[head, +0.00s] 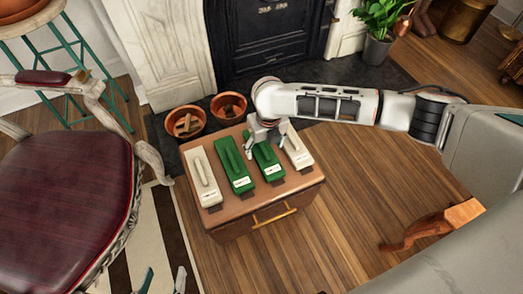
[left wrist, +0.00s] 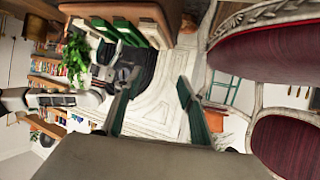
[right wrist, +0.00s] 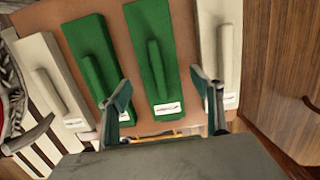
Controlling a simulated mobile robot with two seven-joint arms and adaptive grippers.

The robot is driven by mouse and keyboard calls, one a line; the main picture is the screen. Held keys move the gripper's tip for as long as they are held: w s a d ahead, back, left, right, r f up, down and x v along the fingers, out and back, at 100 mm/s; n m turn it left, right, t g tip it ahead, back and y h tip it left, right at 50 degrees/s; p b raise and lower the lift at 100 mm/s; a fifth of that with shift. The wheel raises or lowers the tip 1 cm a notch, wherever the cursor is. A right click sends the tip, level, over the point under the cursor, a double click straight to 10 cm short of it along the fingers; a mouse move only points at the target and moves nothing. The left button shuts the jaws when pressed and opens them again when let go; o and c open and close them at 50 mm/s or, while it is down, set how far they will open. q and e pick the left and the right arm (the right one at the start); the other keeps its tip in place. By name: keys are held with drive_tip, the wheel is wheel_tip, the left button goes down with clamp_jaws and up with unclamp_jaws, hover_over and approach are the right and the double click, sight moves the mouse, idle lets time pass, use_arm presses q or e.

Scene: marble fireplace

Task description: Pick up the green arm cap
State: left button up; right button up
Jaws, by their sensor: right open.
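Two green arm caps lie side by side on a small brown cabinet top, the left one (head: 234,165) and the right one (head: 267,162). Each is a long block with a raised ridge and a white label. My right gripper (head: 266,140) is open above the far part of the right green cap. In the right wrist view, the right green cap (right wrist: 160,55) shows between the spread fingers (right wrist: 163,95), and the left green cap (right wrist: 88,55) lies left of them. My left gripper (head: 165,274) is open, low in the head view, away from the cabinet; its fingers (left wrist: 155,95) are empty.
Cream caps flank the green ones, at left (head: 203,178) and right (head: 297,148). The cabinet (head: 226,222) has a brass-handled drawer. Two terracotta pots (head: 185,121) stand behind it.

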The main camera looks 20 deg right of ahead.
sight(265, 151)
drive_tip(key=f, duration=0.3)
drive_tip(key=shift+s, duration=0.2)
drive_tip(key=shift+w+f+b, duration=0.1)
drive_tip(key=shift+w+b, duration=0.05)
drive_tip(key=shift+b, duration=0.2)
drive_tip(key=shift+w+r, duration=0.15)
drive_tip(key=shift+r, duration=0.2)
drive_tip(key=c, duration=1.2)
use_arm(q)
drive_tip(key=shift+w+d+r, duration=0.25)
drive_tip(key=shift+d+r, duration=0.05)
drive_tip(key=shift+d, duration=0.1)
